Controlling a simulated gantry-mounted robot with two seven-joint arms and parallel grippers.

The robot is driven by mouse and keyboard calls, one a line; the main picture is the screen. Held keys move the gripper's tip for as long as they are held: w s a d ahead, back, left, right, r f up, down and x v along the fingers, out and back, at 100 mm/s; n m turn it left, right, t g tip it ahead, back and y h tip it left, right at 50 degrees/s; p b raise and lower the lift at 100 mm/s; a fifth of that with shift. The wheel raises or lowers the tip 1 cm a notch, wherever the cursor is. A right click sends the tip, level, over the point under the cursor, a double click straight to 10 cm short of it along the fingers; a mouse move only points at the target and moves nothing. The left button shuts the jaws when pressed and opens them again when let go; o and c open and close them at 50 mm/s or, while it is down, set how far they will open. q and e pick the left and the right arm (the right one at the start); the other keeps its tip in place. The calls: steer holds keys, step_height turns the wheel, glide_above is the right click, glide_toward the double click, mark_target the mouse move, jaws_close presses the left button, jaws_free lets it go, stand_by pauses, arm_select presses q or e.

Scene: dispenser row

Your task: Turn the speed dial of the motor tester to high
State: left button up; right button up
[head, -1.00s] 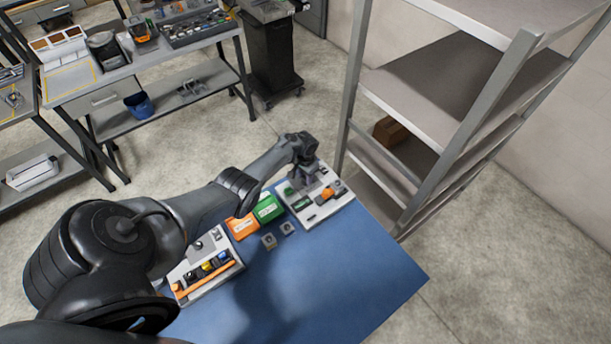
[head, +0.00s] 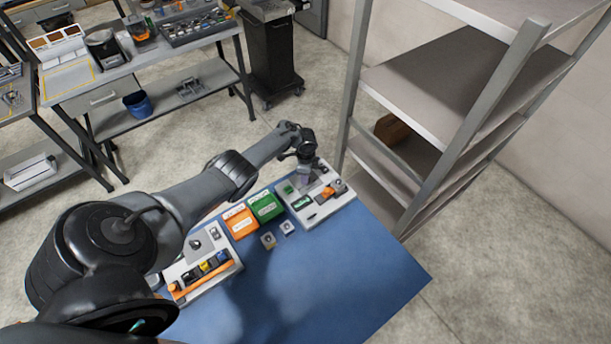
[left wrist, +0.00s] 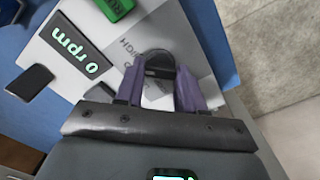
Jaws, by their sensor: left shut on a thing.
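The motor tester (head: 325,209) is a light grey panel at the far end of the blue table. Its display (left wrist: 76,55) reads "0 rpm" in green in the left wrist view. The speed dial (left wrist: 157,60) is a dark round knob with the word HIGH printed beside it. My left gripper (left wrist: 159,84) has its purple fingers on either side of the dial and is shut on it. In the head view the left gripper (head: 308,176) is over the tester's back part and hides the dial. My right gripper is in neither view.
An orange bin (head: 240,223) and a green bin (head: 265,207) stand left of the tester. Two small square pieces (head: 278,235) lie in front. Another panel (head: 207,268) is nearer, partly behind my arm. A grey shelf rack (head: 440,110) stands close on the right. The table's front right is clear.

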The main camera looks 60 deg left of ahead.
arm_select(q)
steer(key=m, duration=0.2)
steer(key=shift+m+b, duration=0.3)
steer(key=shift+b, duration=0.1)
steer(key=shift+m, duration=0.3)
steer(key=o, duration=1)
steer(key=shift+o, duration=0.2)
steer(key=shift+r, duration=0.45)
step_height(320, 180, up, 10)
steer(key=p, duration=0.3)
